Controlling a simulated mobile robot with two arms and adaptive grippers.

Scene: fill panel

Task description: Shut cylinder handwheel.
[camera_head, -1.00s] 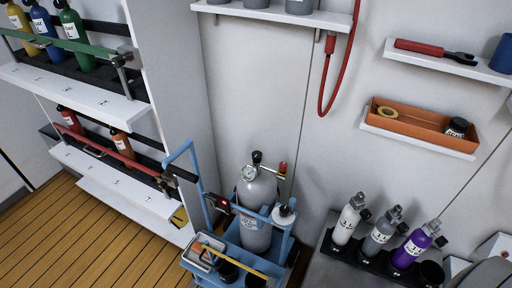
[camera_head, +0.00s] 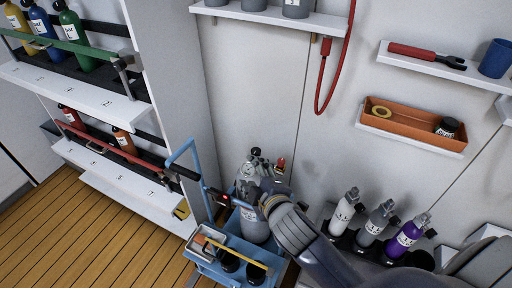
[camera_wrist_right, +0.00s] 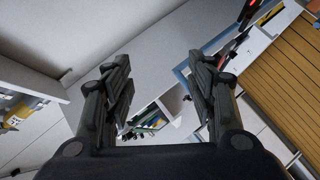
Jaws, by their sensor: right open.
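The grey gas cylinder (camera_head: 254,226) stands upright in the blue cart (camera_head: 232,262) in the head view. The handwheel cannot be made out in that view. My left gripper is not in view.
A red fitting (camera_head: 281,163) shows just right of the cylinder top. Small bottles, one purple (camera_head: 408,236), stand in a rack at right. An orange tray (camera_head: 407,122) sits on a wall shelf. Bottle shelves (camera_head: 75,84) stand at left. Wooden floor is clear at lower left.

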